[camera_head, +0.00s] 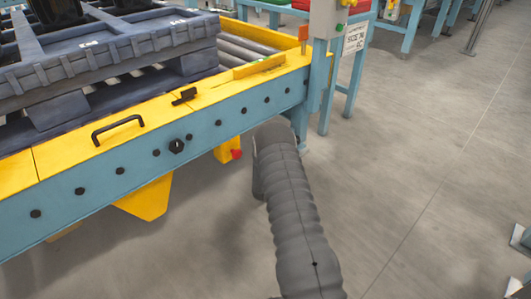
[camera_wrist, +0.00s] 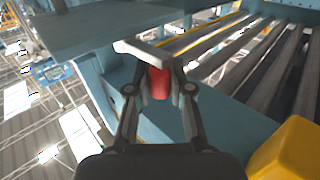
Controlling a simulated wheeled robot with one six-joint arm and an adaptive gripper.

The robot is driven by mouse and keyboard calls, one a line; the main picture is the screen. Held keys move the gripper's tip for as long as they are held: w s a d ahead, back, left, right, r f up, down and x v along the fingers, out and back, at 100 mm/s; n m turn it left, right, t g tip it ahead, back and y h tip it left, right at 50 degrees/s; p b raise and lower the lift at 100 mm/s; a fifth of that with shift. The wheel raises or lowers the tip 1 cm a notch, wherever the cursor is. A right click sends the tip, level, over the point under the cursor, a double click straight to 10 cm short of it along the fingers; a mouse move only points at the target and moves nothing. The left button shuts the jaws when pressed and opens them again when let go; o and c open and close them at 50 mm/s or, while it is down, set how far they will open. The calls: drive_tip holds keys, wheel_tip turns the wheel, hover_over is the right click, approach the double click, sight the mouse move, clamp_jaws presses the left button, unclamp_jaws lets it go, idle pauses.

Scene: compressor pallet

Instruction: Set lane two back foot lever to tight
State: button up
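In the wrist view my gripper (camera_wrist: 160,88) has its two fingers drawn in on either side of a red handle (camera_wrist: 158,82), and looks shut on it. A pale bar crosses just above the fingertips. Whether this red handle is the back foot lever is not plain, and I cannot read a lever setting. In the head view my gripper is hidden under the conveyor frame (camera_head: 215,118); only my grey arm shows. A yellow block with a red end (camera_head: 236,154) hangs below the frame, left of my arm.
A dark pallet (camera_head: 60,110) stands on the conveyor with yellow top edges (camera_head: 70,155). A blue post with a control box (camera_head: 325,18) stands at the far corner. In the wrist view, a yellow part (camera_wrist: 288,152) lies close at lower right.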

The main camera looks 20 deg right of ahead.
drive_tip(key=o, duration=0.4)
drive_tip(key=shift+w, duration=0.1)
drive_tip(key=shift+o, duration=0.2)
drive_tip(key=v, duration=1.2)
